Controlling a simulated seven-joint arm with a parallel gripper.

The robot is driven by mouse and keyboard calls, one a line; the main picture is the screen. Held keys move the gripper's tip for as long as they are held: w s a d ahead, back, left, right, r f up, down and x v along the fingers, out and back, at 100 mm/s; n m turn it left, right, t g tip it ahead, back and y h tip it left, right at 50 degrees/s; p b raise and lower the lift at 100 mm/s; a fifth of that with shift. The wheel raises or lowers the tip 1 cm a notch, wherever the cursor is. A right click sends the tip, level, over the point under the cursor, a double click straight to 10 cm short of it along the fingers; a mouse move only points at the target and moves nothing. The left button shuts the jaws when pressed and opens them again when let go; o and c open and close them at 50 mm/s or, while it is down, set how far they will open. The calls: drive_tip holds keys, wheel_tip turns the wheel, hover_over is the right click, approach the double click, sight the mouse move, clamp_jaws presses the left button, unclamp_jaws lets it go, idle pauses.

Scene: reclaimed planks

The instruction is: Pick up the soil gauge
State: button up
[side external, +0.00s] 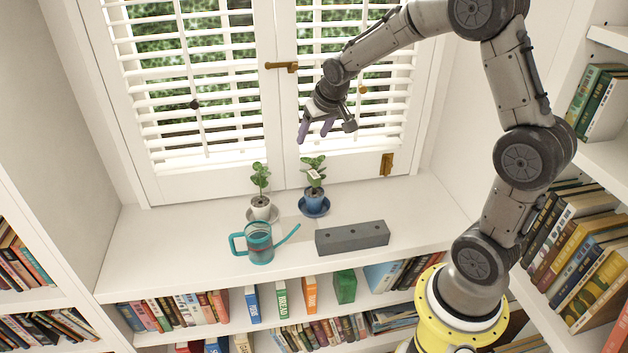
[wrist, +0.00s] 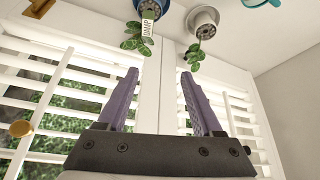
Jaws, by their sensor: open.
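The soil gauge (side external: 313,174) appears as a small pale tag standing in the blue pot (side external: 312,203), among the leaves of its plant. In the wrist view the gauge (wrist: 148,27) reads "DAMP", and the blue pot (wrist: 150,6) is at the top edge. Its lower end is hidden in the pot. My gripper (side external: 314,134) is open and empty, in front of the window and above the blue pot's plant. Its two purple fingers (wrist: 160,74) point toward the plants in the wrist view, apart from the gauge.
A white pot (side external: 260,208) with a plant stands left of the blue one. A teal watering can (side external: 260,245) and a grey block with holes (side external: 352,238) are in front. The sill (side external: 165,250) is clear at left. Window blinds (side external: 205,80) stand behind.

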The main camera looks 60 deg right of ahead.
drive_tip(key=g, duration=0.1)
approach(314, 174)
drive_tip(key=shift+m, duration=0.3)
drive_tip(key=x, duration=0.4)
drive_tip(key=shift+s, duration=0.15)
drive_tip(key=shift+x, duration=3.25)
drive_tip(key=shift+a, duration=0.1)
clamp_jaws()
